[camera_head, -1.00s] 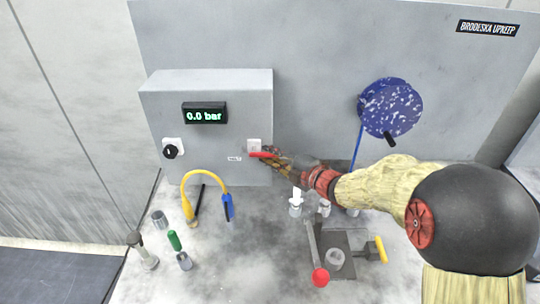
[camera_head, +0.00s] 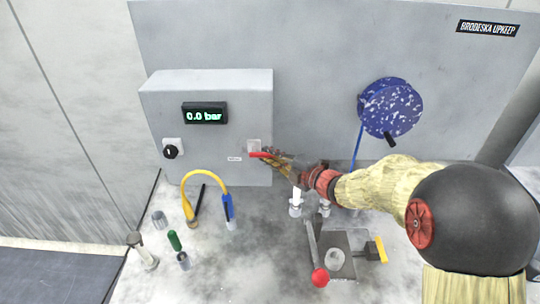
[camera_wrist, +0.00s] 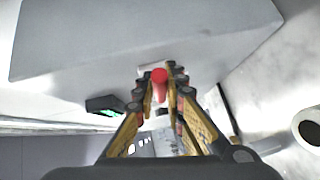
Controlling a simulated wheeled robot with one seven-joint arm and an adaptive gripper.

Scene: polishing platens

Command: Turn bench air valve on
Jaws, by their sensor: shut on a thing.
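The grey control box (camera_head: 215,100) stands at the back left with a display (camera_head: 205,113) reading 0.0 bar. A red valve handle (camera_head: 262,155) sticks out from a pale mount (camera_head: 254,146) on the lower right of its front face. My gripper (camera_head: 272,156) is at the handle, its fingers around it. In the wrist view the red handle end (camera_wrist: 159,76) shows between the two fingertips of my gripper (camera_wrist: 160,84), shut on it. The fingers and arm hide part of the handle in the head view.
A black knob (camera_head: 170,151) is on the box's left. A yellow hose (camera_head: 205,174) loops over the bench below. A red-knobbed lever (camera_head: 320,277) and a yellow-handled clamp (camera_head: 380,249) stand front right. A blue speckled disc (camera_head: 390,107) hangs on the back panel.

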